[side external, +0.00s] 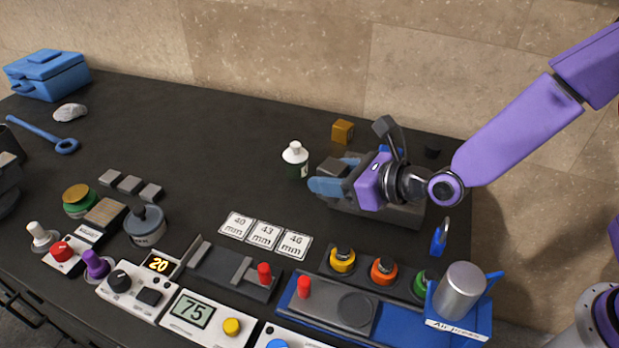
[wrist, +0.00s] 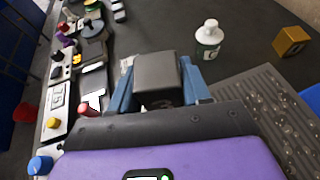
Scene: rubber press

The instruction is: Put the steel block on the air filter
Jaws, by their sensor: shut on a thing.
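My gripper (side external: 335,180) is over the grey perforated tray, at the right of the table. Its blue fingers are shut on a dull grey block, which I take for the steel block (side external: 337,166). In the wrist view the block (wrist: 156,72) sits between the two fingers (wrist: 157,90). Its lower part is hidden by my gripper.
The grey tray (side external: 405,215) also shows in the wrist view (wrist: 262,112). A white-capped bottle (side external: 295,160) and an orange-brown cube (side external: 342,131) stand nearby. Size cards (side external: 264,235) and control panels (side external: 200,315) line the front. The back middle of the table is clear.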

